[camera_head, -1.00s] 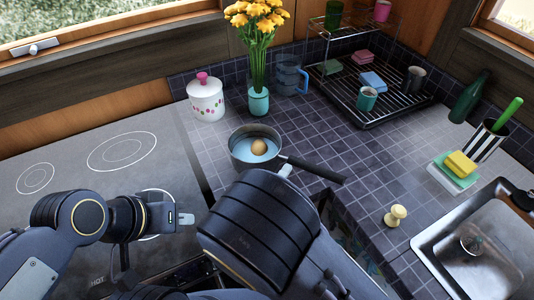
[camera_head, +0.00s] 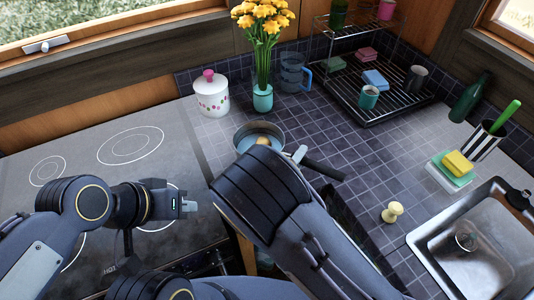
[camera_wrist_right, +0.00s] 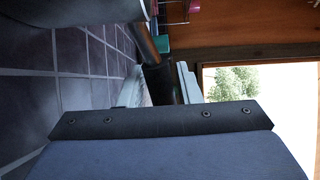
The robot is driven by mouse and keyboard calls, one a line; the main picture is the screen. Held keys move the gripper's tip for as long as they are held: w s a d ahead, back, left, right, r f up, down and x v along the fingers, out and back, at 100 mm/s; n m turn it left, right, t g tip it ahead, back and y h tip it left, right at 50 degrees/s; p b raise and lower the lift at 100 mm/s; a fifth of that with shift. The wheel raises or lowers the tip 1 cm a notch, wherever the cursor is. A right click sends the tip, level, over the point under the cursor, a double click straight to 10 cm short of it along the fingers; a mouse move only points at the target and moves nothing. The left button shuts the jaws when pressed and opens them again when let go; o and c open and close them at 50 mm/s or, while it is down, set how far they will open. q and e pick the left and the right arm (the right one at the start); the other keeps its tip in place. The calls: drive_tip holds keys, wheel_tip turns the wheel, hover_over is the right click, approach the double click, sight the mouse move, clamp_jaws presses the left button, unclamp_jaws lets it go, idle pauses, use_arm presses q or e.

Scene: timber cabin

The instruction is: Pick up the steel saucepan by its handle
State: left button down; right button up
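The steel saucepan (camera_head: 244,134) stands on the dark tiled counter, with a tan round thing (camera_head: 263,141) in its bluish interior. Its dark handle (camera_head: 325,170) points right and towards me; my right arm hides part of the pan. My right gripper (camera_head: 299,155) is at the handle, near the pan. In the right wrist view the dark handle (camera_wrist_right: 146,46) runs down between two pale fingers (camera_wrist_right: 160,84), which look apart with the handle between them. My left gripper (camera_head: 188,206) hovers over the hob, empty, seen from the side; its finger gap is not visible.
A dish rack (camera_head: 395,105) is at the back right. A yellow knob-like stopper (camera_head: 392,212) and the sink (camera_head: 420,240) lie right. The hob (camera_head: 90,165) is clear.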

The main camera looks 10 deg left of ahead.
clamp_jaws()
drive_tip(key=shift+r, duration=0.1)
drive_tip(key=shift+r, duration=0.1)
